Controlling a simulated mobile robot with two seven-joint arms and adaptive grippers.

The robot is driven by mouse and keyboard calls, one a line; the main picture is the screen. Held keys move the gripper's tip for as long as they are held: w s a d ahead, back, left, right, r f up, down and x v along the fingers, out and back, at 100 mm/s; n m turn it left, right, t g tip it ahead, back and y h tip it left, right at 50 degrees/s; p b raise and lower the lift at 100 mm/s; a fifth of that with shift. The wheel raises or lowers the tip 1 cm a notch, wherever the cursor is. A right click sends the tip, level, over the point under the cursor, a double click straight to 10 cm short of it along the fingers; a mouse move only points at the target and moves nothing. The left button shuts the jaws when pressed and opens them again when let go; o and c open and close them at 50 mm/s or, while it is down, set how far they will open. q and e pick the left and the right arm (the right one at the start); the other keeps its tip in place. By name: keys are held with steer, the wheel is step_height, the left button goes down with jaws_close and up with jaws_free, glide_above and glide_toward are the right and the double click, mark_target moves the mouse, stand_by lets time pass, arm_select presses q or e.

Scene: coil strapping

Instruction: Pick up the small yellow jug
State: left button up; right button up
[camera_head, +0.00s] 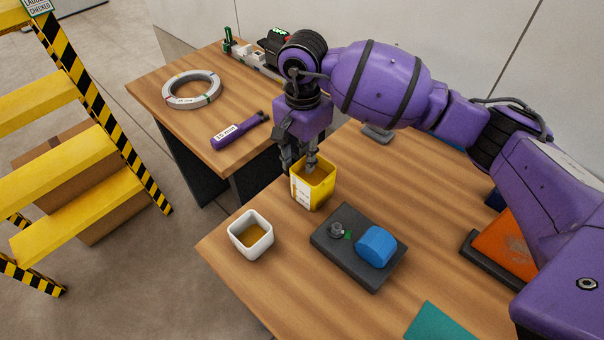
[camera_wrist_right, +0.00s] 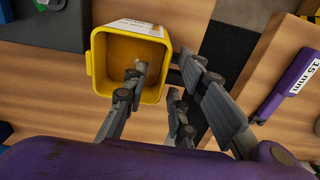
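The small yellow jug (camera_head: 312,185) stands on the front wooden table in the head view, upright, with a white label on its side. The right wrist view looks down into its open mouth (camera_wrist_right: 98,66). My right gripper (camera_head: 308,165) is at its rim, pointing down. Gaps show between the fingers and that wall, so the gripper looks open. My left gripper is in neither view.
A white cup (camera_head: 251,236) and a dark block with a blue knob (camera_head: 376,246) stand near the jug. The back table holds a strapping ring (camera_head: 192,90) and a purple 15 mm tool (camera_head: 238,131). Yellow steps (camera_head: 80,170) stand at left.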

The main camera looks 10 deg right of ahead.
mark_target(301, 175)
steer(key=shift+a+f+p, duration=0.15)
steer(key=shift+f+p, duration=0.05)
steer(key=shift+f, duration=1.5)
steer(key=shift+a+f+p, duration=0.1)
steer(key=shift+f+p, duration=0.1)
steer(key=shift+f, duration=1.45)
jaws_close()
